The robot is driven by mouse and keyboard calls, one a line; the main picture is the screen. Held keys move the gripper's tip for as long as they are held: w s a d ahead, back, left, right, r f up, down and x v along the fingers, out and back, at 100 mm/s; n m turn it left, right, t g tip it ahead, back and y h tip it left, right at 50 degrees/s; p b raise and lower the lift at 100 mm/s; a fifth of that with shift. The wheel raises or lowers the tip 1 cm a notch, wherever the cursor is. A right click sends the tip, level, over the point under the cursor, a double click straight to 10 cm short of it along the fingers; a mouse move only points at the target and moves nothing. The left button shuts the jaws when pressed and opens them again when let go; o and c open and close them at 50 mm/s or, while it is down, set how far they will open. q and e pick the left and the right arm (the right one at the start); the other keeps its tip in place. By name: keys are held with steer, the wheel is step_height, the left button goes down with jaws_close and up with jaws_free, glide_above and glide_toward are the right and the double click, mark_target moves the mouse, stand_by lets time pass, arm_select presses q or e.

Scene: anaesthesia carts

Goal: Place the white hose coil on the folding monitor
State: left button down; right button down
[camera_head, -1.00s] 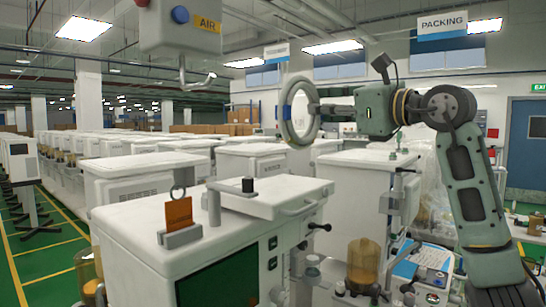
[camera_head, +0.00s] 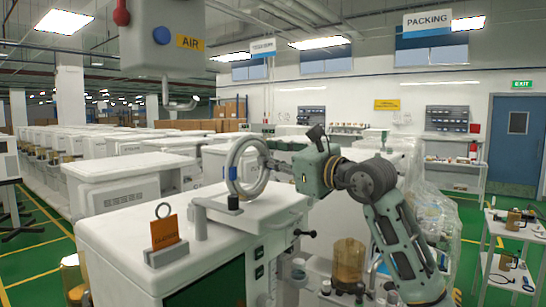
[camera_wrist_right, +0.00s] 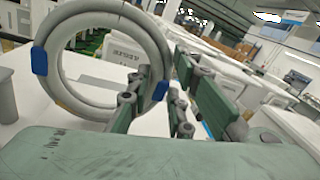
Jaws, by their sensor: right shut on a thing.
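The white hose coil (camera_head: 250,193) is a ring with blue bands, held roughly upright above the cart top. It also shows in the right wrist view (camera_wrist_right: 150,35). My right gripper (camera_head: 272,162) is shut on the coil's right side; in the right wrist view its fingers (camera_wrist_right: 158,95) pinch the ring near a blue band. The flat white panel with a front handle, which looks like the folding monitor (camera_head: 272,210), lies folded on the near cart. The coil's lower edge is just above or touching its left part; I cannot tell which. My left gripper is out of view.
An orange tag in a holder (camera_head: 165,232) stands on the cart top (camera_head: 125,225), left of the panel. A box marked AIR (camera_head: 160,40) hangs above. An amber jar (camera_head: 348,262) is at right.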

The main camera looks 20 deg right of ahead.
steer(key=shift+s, duration=0.1)
steer(key=c, duration=2)
jaws_free()
steer(key=shift+f, duration=0.15)
steer(key=shift+c, duration=0.2)
steer(key=o, duration=0.5)
steer(key=shift+c, duration=0.2)
steer(key=shift+r, duration=0.3)
steer(key=b+v, duration=0.5)
steer(key=v, duration=0.7)
steer(key=shift+b, duration=0.3)
